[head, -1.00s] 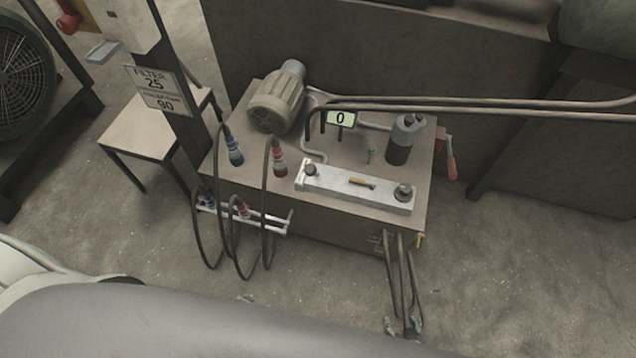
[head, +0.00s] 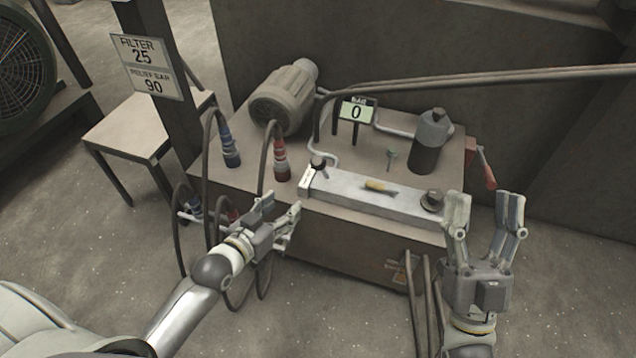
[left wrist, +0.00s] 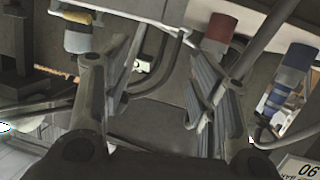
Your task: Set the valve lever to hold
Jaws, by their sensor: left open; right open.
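Two levers show in the head view, and no "hold" mark can be read. A red-handled lever (head: 485,172) is on the right side of the power unit (head: 345,238), its handle slanting down. A small yellow handle (head: 378,186) lies along the silver block (head: 340,187) on top. My left gripper (head: 281,209) is open and empty, in front of the unit's front left edge. My right gripper (head: 484,206) is open and empty, fingers up, near the front right corner, below the red lever in the picture. The left wrist view shows the open left fingers (left wrist: 162,75) with nothing between them.
Hoses with blue (head: 231,152) and red (head: 281,158) couplings stand on the unit's left part, near my left gripper. A motor (head: 284,98), a gauge reading 0 (head: 356,112) and a grey cylinder (head: 431,142) stand behind the block. A sign post (head: 150,67) is at left.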

